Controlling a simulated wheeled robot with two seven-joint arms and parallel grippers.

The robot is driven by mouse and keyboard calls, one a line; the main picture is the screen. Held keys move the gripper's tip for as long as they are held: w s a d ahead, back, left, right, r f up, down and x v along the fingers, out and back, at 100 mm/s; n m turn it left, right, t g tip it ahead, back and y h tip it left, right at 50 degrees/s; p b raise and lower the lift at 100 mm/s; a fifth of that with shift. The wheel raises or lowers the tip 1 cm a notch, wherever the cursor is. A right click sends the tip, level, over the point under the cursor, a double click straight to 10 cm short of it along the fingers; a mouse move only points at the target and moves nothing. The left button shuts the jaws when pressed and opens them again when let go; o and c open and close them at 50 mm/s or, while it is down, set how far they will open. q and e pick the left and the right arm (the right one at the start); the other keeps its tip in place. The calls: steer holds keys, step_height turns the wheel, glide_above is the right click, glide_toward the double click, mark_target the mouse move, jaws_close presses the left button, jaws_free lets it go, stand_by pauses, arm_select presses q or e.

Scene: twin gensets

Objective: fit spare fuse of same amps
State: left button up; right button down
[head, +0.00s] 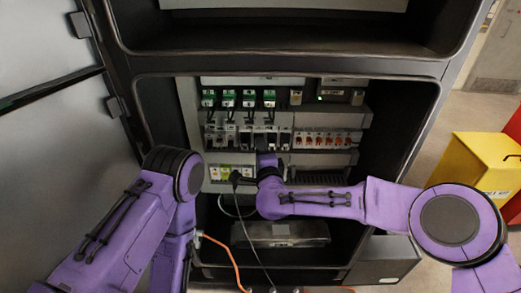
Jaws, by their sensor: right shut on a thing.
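Inside the open cabinet, a row of dark fuse holders (225,138) runs across the middle rail. Below it at left is a short row of small parts with white, green and yellow faces (222,173). My right gripper (266,159) reaches in from the right and is just below the dark holders, right of the coloured parts. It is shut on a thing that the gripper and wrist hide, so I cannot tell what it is. Amp markings are too small to read. My left arm bends down at the lower left, and its gripper does not show.
Green-topped modules (248,98) line the upper rail; red-marked breakers (320,138) sit at right. A black plug (236,179) with a cable hangs beside my right wrist. An orange cable (229,262) runs below. A grey cabinet door (50,150) stands open at left; a yellow bin (480,165) stands right.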

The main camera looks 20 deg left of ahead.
steer(key=shift+w, duration=0.1)
steer(key=c, duration=0.7)
jaws_free()
steer(key=shift+c, duration=0.2)
steer(key=b+v, duration=0.3)
steer(key=v, duration=0.7)
steer(key=shift+s, duration=0.3)
